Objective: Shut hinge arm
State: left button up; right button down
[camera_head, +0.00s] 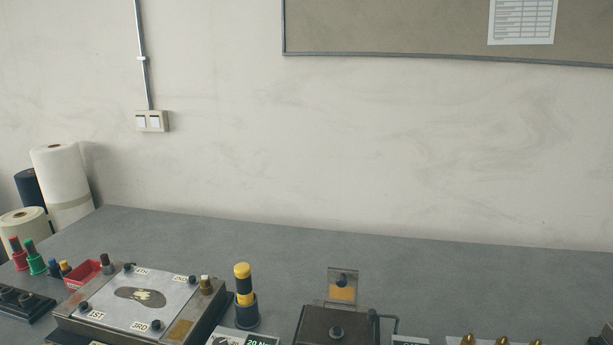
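Only the head view is given, and neither of my grippers shows in it. At the bottom centre stands a dark block fixture (325,323) with a black knob on top, cut off by the lower edge. An upright metal plate with an orange patch (341,286) rises behind it. A thin bent dark rod (390,318) is at its right side. I cannot tell for certain which part is the hinge arm.
A yellow-and-black cylinder (243,285) stands between the two fixtures. A red bin (83,273) and several coloured bottles (36,258) are at the left, with rolls (62,185) behind. Brass pieces (502,340) show at the bottom right. The back of the grey table (300,247) is clear.

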aim_at(342, 285)
jog(key=k+j+u, duration=0.1)
jog(key=k+j, duration=0.15)
jog(key=k, duration=0.15)
jog(key=k+j, duration=0.3)
jog(key=k+u, duration=0.05)
